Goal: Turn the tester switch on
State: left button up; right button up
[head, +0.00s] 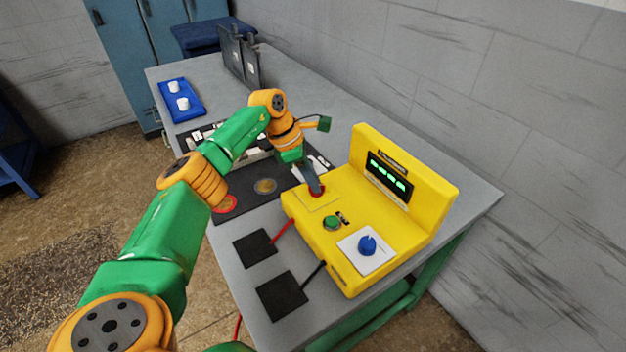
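The yellow tester (430,205) stands on the grey table, with a lit green display (389,179) on its upright back panel. My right gripper is not in view.
Two black pads (281,296) with red and black leads lie left of the tester. A dark mat (250,190) with round spots lies under my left arm. A blue tray (181,102) with white cylinders and dark upright plates (240,58) stand farther back.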

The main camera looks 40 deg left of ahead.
pick_arm(q)
jog(key=shift+o, duration=1.3)
jog(key=shift+s, duration=0.1)
jog(key=b+v, duration=0.1)
jog(key=v, duration=0.6)
jog(key=shift+a, duration=0.1)
